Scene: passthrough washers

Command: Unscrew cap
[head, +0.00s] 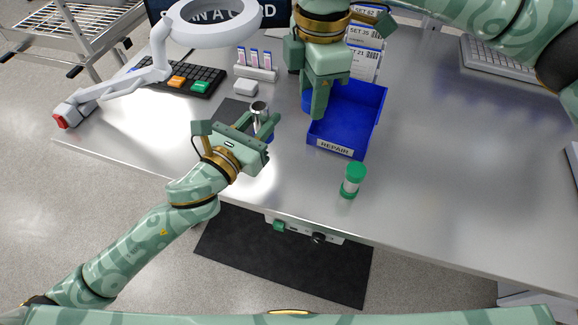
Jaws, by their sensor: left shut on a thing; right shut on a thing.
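A silver cylinder (260,109) with a dark round top stands upright near the table's left front. Blue shows low down beside it. My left gripper (263,131) is shut on this cylinder, and its fingers hide much of the lower part. My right gripper (318,112) points down at the left edge of the blue bin (341,136) labelled REPAIR. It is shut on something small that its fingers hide. I cannot make out a separate cap.
A green-capped jar (353,181) stands in front of the bin. A ring lamp (163,62), a keyboard (180,82) and a rack of small vials (255,66) are at the back left.

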